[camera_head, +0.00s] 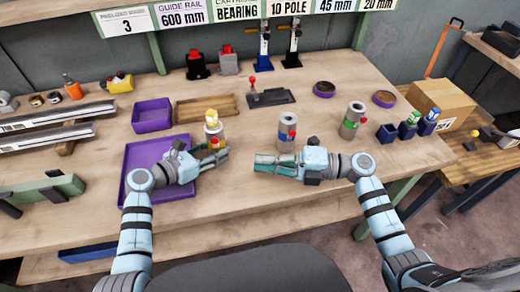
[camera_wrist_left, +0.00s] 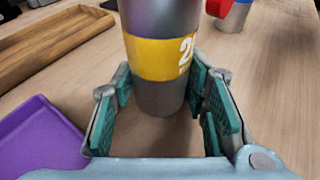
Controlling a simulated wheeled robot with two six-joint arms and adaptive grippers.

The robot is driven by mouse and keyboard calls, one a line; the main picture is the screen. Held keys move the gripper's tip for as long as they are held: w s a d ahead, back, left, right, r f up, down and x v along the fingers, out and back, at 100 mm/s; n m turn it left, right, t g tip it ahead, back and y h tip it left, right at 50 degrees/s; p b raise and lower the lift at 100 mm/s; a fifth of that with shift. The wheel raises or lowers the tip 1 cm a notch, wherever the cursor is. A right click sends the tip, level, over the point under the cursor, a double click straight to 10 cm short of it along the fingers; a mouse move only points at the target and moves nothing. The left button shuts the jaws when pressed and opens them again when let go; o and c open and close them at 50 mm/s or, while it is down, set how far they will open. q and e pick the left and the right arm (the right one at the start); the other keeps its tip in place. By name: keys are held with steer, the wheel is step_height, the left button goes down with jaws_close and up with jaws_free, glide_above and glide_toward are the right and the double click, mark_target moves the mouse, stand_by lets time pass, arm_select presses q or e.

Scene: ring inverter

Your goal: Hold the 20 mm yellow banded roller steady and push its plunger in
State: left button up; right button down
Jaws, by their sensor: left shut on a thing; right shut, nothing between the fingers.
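The roller with a yellow band (camera_head: 211,129) stands upright on the bench in the head view, a yellow piece on its top and a small red part low on its side. In the left wrist view the grey roller (camera_wrist_left: 160,58) shows its yellow band, with part of a "2" on it. My left gripper (camera_head: 220,152) is shut on its lower part, teal pads on both sides; its top is out of the wrist view. My right gripper (camera_head: 258,163) is shut and empty, low over the bench to the right of the roller. The plunger cannot be told clearly.
A blue-banded roller (camera_head: 286,128) stands just beyond my right gripper, and a green-banded one (camera_head: 351,122) further right. A purple tray (camera_head: 130,186) lies under my left arm. A purple bin (camera_head: 152,116) and wooden tray (camera_head: 207,106) are behind. The bench between the grippers is clear.

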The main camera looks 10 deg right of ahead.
arm_select(q)
steer(key=o, duration=0.9)
steer(key=shift+o, duration=0.2)
steer(key=shift+a, duration=0.15)
